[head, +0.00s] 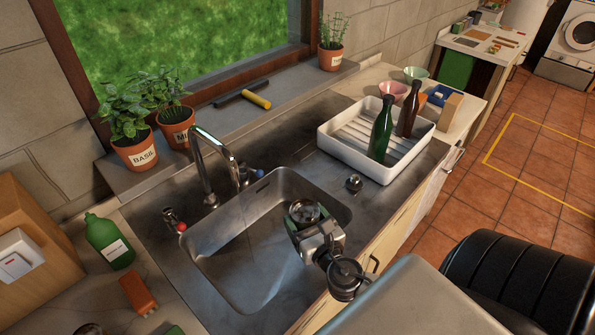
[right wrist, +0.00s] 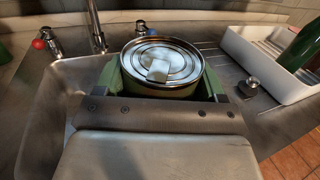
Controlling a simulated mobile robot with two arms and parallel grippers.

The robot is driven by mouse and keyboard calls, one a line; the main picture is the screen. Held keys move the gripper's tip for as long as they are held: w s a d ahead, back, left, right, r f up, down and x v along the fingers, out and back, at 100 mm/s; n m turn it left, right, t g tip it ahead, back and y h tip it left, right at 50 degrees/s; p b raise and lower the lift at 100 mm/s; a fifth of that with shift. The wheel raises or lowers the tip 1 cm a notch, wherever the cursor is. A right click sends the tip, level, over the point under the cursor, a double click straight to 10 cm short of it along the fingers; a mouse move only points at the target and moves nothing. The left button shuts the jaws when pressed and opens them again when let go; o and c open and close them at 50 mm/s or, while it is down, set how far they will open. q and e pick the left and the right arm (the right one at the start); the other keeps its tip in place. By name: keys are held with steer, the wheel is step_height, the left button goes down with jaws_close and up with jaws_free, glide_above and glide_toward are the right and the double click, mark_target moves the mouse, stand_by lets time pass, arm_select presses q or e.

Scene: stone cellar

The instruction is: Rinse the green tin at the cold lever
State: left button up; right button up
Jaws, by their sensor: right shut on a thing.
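The green tin (head: 304,211) is held by my right gripper (head: 312,230) over the right part of the steel sink (head: 213,271). In the right wrist view, the tin (right wrist: 160,62) shows its round metal top with a pale block-like piece on it. The fingers of the right gripper (right wrist: 160,88) are closed on its sides. The blue-marked cold lever (head: 257,174) stands right of the curved tap (head: 207,157); a red-marked lever (head: 175,221) stands to its left. I see no water running. The tin is right of the spout and nearer to me. My left gripper is not in view.
A white draining tray (head: 340,156) with a green bottle (head: 381,130) and a brown bottle (head: 408,114) stands right of the sink. A green bottle (head: 108,240) and an orange-red item (head: 138,293) are on the left counter. Potted plants line the sill.

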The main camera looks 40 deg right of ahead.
steer(key=shift+w+f, duration=0.1)
steer(key=shift+w, duration=0.2)
steer(key=shift+w+a+f, duration=0.2)
steer(key=shift+w, duration=0.5)
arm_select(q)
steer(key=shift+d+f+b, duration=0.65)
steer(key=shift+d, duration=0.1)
arm_select(e)
steer(key=w+a+f, duration=0.2)
steer(key=w+a, duration=0.4)
steer(key=w, duration=0.4)
steer(key=shift+a+f, duration=0.15)
steer(key=shift+w+d, duration=0.25)
steer(key=shift+d, duration=0.3)
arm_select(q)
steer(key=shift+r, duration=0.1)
arm_select(e)
steer(key=shift+a, duration=0.15)
